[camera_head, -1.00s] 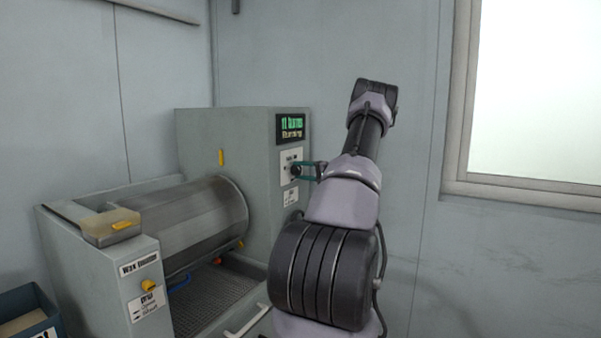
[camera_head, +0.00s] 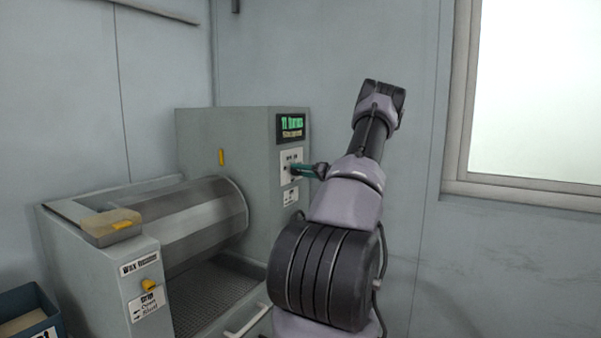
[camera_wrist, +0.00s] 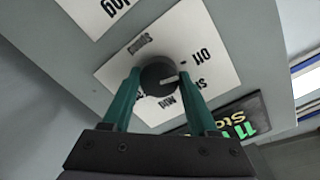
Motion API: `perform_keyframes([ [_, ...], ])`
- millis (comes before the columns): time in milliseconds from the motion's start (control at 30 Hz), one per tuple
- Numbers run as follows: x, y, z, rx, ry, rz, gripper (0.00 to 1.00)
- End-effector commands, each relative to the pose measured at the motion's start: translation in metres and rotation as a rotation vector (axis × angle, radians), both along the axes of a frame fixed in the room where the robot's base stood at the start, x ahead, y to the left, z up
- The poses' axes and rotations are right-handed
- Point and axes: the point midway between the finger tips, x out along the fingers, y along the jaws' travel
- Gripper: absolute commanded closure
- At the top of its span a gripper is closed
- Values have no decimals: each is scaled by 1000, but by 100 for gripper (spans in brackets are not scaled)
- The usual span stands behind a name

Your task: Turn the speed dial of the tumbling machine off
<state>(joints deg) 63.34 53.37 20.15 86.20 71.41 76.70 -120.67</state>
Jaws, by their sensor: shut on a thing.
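The tumbling machine (camera_head: 240,130) stands against the wall with its drum (camera_head: 205,215) at the left. The speed dial (camera_wrist: 157,77) is a round black knob with a white pointer line, on a white label plate (camera_wrist: 120,75). In the wrist view the pointer faces right, toward the side where "Off" is printed. My gripper (camera_wrist: 158,74) has one teal finger on each side of the knob and is shut on it. In the head view my gripper (camera_head: 295,168) hides the dial. The display (camera_head: 291,127) above shows green text over a second line that seems to read "Stopped".
A yellow knob (camera_head: 149,285) and labels are on the machine's near left panel. A small tan box (camera_head: 112,227) sits on top there. A dark bin (camera_head: 27,318) stands at the lower left. A window (camera_head: 540,95) is at the right.

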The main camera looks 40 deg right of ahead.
Motion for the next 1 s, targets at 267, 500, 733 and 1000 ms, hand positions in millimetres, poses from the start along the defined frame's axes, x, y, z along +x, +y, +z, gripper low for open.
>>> perform_keyframes([
  [267, -1, -1, -3, -16, -1, -1, 96],
  [500, -1, -1, -3, -15, 0, -1, 33],
  [733, -1, -1, -2, -14, -3, -1, 11],
  [1000, -9, -4, -1, -14, -3, -2, 11],
])
